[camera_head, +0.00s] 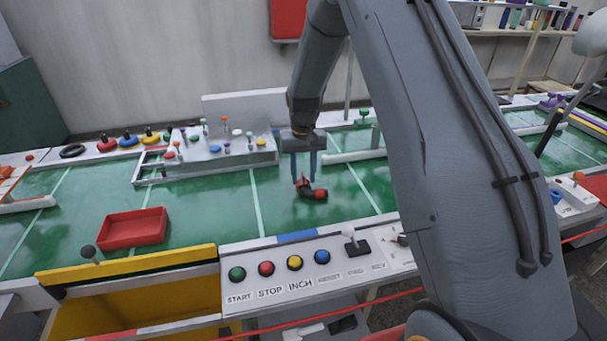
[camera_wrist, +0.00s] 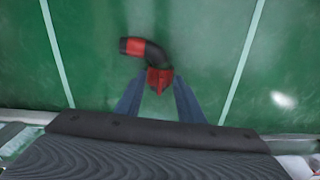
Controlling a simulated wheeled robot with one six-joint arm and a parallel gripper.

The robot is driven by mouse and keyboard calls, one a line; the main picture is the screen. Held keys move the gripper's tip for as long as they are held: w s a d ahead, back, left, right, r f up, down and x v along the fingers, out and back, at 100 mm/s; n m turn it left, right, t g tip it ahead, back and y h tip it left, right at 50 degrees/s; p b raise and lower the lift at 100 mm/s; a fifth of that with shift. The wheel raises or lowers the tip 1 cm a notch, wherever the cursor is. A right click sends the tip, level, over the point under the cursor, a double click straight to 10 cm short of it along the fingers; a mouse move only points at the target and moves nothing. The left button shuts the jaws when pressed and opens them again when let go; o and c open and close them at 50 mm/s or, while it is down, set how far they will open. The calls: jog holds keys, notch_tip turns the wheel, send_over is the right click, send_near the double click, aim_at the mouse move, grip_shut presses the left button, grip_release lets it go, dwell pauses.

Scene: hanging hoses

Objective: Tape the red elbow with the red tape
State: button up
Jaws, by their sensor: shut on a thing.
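The red elbow (camera_head: 318,193) is a short dark bent pipe with red ends, low over the green surface in the head view. In the wrist view the elbow (camera_wrist: 153,52) curves away to the upper left, with one red end between my fingertips. My gripper (camera_head: 305,178) points down and is shut on that red end; its blue fingers (camera_wrist: 159,90) stand on either side. I cannot tell whether the elbow touches the surface. A red round piece with a dark knob (camera_head: 107,145), possibly the red tape, sits at the back left beside similar blue and yellow ones.
An empty-looking red tray (camera_head: 133,228) lies to the left on the green surface (camera_head: 215,215). A white rack (camera_head: 215,152) with several coloured knobs stands behind. A control panel (camera_head: 290,268) with coloured buttons runs along the front. A yellow-edged bin (camera_head: 130,264) is at the front left.

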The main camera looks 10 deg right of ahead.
jog(key=shift+f, duration=0.35)
dwell(0.3)
jog(key=o, duration=1.2)
jog(key=shift+c, duration=0.2)
